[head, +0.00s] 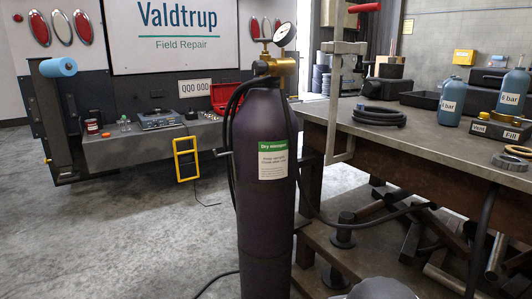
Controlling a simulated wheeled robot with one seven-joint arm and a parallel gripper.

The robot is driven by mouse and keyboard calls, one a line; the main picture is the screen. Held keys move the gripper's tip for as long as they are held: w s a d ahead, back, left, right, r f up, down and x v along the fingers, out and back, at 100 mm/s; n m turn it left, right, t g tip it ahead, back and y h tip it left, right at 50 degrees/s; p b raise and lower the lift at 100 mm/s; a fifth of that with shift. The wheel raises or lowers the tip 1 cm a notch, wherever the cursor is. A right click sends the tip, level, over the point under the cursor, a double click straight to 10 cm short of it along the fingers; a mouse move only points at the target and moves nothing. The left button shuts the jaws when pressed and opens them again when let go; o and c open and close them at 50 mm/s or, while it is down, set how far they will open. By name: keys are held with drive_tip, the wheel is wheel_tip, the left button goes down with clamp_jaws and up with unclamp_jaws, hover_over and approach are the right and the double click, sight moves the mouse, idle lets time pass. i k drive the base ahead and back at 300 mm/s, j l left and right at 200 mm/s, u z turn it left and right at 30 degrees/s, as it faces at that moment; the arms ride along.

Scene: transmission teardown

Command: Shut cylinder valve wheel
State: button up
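A tall dark purple gas cylinder (262,215) with a green-and-white "Dry nitrogen" label stands upright at the centre, beside the workbench. A brass valve and regulator body (280,67) sits on its top. A round pressure gauge (284,34) tilts up from it; its reading is too small to tell. I cannot clearly make out the valve wheel among the brass parts, nor whether it is open or shut. A black hose (232,115) loops from the brass fittings down the cylinder's left side. My gripper is not in view.
The workbench (425,145) fills the right, with a coiled black hose (379,116), blue gas bottles (451,101) and a grey frame (337,100) at its near-left corner. Metal bars lie below. A tailgate shelf (110,150) stands back left. The floor (130,235) left of the cylinder is mostly clear.

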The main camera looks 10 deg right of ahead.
sight(264, 41)
drive_tip(key=i+j, duration=0.25)
drive_tip(key=j, duration=0.15)
drive_tip(key=i+j, duration=0.55)
drive_tip(key=j, duration=0.25)
